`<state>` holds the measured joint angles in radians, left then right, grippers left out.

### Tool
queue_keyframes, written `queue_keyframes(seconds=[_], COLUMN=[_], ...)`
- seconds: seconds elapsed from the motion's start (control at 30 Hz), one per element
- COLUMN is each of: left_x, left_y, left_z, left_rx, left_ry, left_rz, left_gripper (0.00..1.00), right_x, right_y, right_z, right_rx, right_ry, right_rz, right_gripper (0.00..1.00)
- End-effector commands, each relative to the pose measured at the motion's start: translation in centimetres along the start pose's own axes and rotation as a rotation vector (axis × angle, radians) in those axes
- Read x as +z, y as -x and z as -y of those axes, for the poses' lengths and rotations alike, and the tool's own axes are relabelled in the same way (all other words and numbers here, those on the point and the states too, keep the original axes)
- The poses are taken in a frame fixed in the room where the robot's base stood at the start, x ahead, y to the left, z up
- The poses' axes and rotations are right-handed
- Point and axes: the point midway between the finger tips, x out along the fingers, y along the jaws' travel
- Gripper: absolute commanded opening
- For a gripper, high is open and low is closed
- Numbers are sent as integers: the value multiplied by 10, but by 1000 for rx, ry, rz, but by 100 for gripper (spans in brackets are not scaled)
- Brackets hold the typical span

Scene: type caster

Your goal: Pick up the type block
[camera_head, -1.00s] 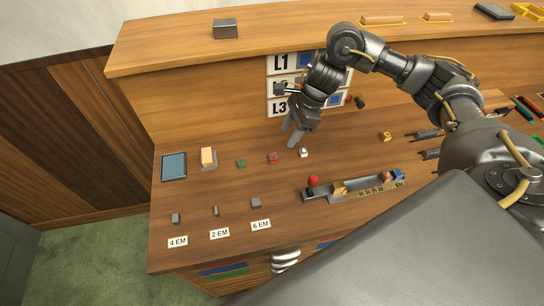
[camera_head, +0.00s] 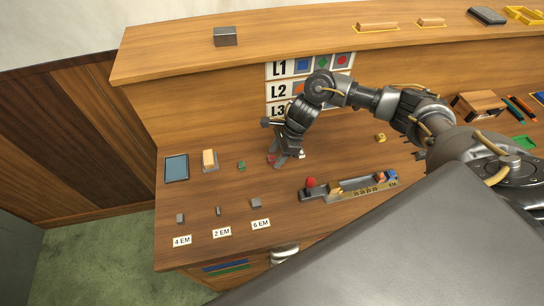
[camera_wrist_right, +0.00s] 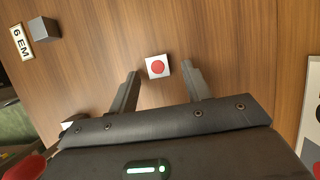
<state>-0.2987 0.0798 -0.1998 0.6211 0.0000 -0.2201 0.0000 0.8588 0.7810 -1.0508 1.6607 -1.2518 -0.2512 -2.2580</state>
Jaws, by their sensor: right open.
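A small white type block with a red dot on top (camera_wrist_right: 157,66) lies on the wooden desk, between and slightly beyond the fingertips of my open right gripper (camera_wrist_right: 160,78) in the wrist view. In the head view my right gripper (camera_head: 280,162) points down over a row of small blocks. The red-marked block (camera_head: 270,159) shows partly beside the fingers there. A white block (camera_head: 301,154) is just to their right and a green one (camera_head: 241,165) to their left. My left gripper is out of view.
A composing stick (camera_head: 350,189) with a red knob (camera_head: 311,182) lies to the right. Grey spacers (camera_head: 256,202) sit by labels in front. The L1–L3 board (camera_head: 283,90) stands behind. Left are a blue pad (camera_head: 176,167) and an orange block (camera_head: 209,159).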

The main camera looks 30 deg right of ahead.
Motion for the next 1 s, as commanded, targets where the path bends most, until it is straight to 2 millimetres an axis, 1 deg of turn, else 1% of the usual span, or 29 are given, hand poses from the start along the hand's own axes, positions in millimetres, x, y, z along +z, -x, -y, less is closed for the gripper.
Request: queue_keyframes(seconds=[0.13,0.5,0.83,0.93,1.0], left_x=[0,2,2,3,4], left_y=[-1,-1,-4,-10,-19], left_z=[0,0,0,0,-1], left_rx=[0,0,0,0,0], left_ry=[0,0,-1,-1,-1], left_rz=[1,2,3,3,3], left_gripper=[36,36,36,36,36], right_x=[0,0,1,4,7], right_y=[0,0,2,7,14], right_z=[0,0,1,1,2], right_rx=[0,0,-1,-3,-5], right_ry=[0,0,1,3,5], right_rz=[0,0,2,4,4], right_gripper=[49,0,0,0,0])
